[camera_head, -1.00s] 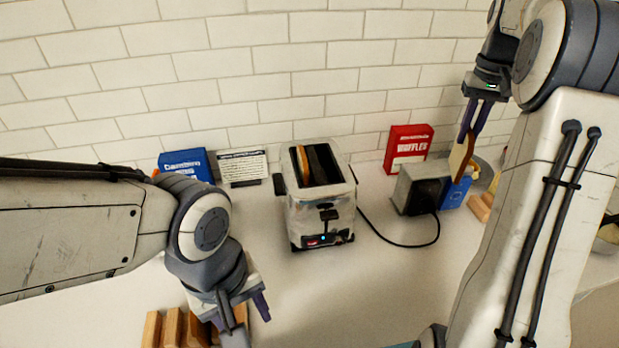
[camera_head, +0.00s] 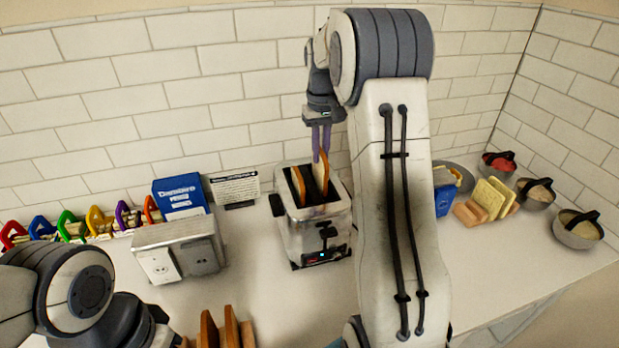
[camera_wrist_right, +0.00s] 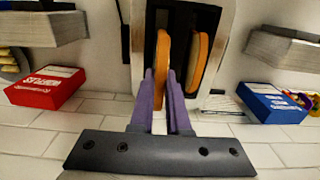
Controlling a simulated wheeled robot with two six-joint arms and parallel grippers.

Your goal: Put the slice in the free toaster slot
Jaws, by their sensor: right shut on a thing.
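The silver toaster (camera_head: 335,214) stands against the tiled wall, slots upward; it also shows in the wrist view (camera_wrist_right: 230,20). A browned slice (camera_head: 298,185) sits in its left slot; in the wrist view that slice (camera_wrist_right: 200,62) is on the right. My right gripper (camera_head: 321,150) is shut on another slice (camera_head: 321,175), upright over the other slot. In the wrist view, my right gripper (camera_wrist_right: 160,85) holds the slice (camera_wrist_right: 162,55) in line with the dark slot. I cannot tell how far its lower edge is inside. My left gripper is out of view; only its arm shows lower left.
A grey socket box (camera_head: 180,250) stands left of the toaster, near a blue box (camera_head: 180,196) and a card (camera_head: 235,187). Several coloured clips line the wall. More slices (camera_head: 228,330) stand at the front. Right are a rack (camera_head: 490,200) and bowls (camera_head: 580,230).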

